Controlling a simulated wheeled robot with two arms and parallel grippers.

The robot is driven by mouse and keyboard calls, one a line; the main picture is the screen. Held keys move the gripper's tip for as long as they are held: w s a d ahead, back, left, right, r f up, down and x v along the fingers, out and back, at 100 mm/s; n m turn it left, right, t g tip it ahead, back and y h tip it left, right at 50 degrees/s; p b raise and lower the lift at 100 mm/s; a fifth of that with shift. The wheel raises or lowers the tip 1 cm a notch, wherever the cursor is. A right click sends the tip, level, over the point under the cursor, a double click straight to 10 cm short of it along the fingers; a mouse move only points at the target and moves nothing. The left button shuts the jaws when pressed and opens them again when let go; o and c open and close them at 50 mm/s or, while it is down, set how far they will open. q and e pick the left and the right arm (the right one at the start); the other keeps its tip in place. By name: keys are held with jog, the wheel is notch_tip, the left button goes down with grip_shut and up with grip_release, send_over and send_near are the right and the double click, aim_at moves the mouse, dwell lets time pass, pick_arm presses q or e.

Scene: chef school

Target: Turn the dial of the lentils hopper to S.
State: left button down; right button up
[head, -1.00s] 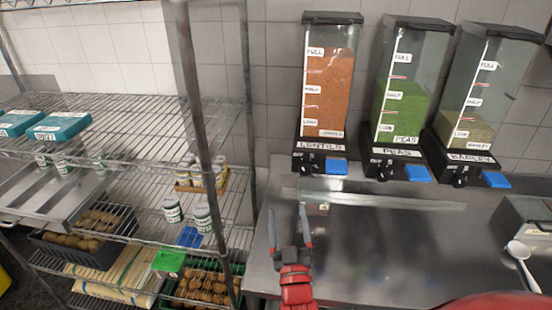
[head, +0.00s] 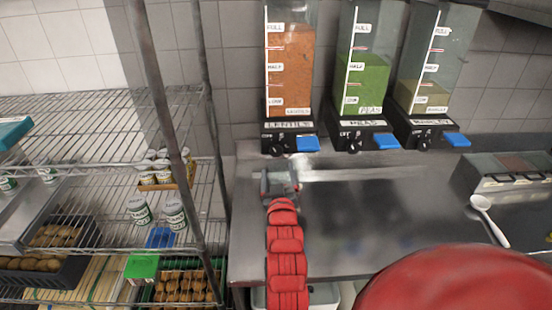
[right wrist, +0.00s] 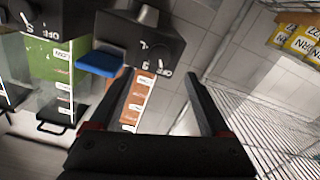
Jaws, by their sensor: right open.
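The lentils hopper (head: 290,70) hangs on the tiled wall, its clear bin mostly full of orange lentils. Its black base carries a dark dial (head: 278,149) on the left and a blue tab (head: 308,144) on the right. My left gripper is not in view.
The peas hopper (head: 362,75) and barley hopper (head: 430,70) hang to the right. A wire shelf rack (head: 105,110) with cans and crates stands at the left. The steel counter (head: 360,220) is mostly clear, with a white spoon (head: 488,220) at the right.

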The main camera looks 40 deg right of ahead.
aim_at(277, 152)
jog(key=p+x, duration=0.2)
jog(key=x, duration=0.6)
jog(key=shift+p, duration=0.3)
jog(key=shift+c, duration=0.2)
grip_shut()
jog(key=shift+f+m+b, duration=0.1)
jog(key=shift+m+b, duration=0.2)
jog(key=shift+b, duration=0.25)
jog(key=m+b, duration=0.5)
jog(key=b, duration=0.3)
jog(key=m+b, duration=0.2)
jog(key=shift+m, duration=0.3)
jog(key=shift+m+b, duration=0.75)
jog(key=shift+m, duration=0.95)
jog(key=shift+r+m, duration=0.2)
jog(key=shift+m, duration=0.1)
